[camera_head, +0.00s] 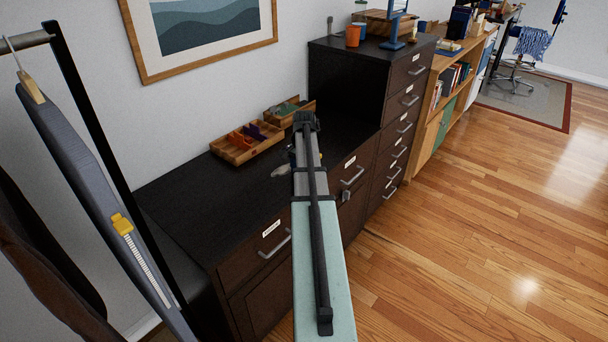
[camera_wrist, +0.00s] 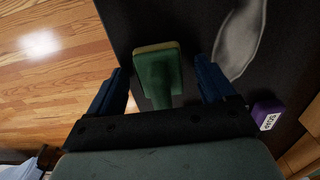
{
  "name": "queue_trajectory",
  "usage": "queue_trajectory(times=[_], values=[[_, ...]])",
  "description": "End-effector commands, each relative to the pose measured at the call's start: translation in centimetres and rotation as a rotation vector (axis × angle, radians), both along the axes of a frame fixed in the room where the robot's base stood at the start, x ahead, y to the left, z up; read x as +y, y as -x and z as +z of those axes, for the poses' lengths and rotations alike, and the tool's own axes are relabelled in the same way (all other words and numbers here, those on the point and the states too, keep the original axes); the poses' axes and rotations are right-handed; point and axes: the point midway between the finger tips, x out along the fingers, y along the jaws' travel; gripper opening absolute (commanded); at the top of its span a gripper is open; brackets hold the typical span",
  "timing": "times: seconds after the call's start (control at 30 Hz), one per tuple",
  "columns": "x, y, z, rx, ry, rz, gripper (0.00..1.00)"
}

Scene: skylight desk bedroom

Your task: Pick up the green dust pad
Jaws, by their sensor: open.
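A green pad-like block (camera_wrist: 158,72) with a yellowish far edge, which looks like the green dust pad, lies at the edge of the dark cabinet top in the wrist view. It narrows toward my gripper, and its near end is hidden behind the gripper body. My gripper (camera_wrist: 163,80) is open, with one blue finger on each side of the block and visible gaps on both sides. In the head view, my gripper (camera_head: 298,154) is over the low cabinet top, and my arm hides the pad there.
A flat grey item (camera_wrist: 240,38) and a purple labelled block (camera_wrist: 266,115) lie nearby on the dark cabinet top (camera_head: 195,205). A wooden divided tray (camera_head: 240,152) and a smaller wooden box (camera_head: 272,117) stand along the wall. A taller drawer cabinet (camera_head: 345,78) rises behind.

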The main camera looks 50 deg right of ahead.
Motion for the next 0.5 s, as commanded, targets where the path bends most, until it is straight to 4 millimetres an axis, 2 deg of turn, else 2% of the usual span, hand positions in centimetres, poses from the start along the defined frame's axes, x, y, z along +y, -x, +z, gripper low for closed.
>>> queue_trajectory(times=[0.07, 0.5], values=[[-0.01, 0.00, 0.02, 0.000, 0.000, 0.000, 0.83], [-0.01, 0.00, 0.05, 0.000, 0.000, 0.000, 0.41]])
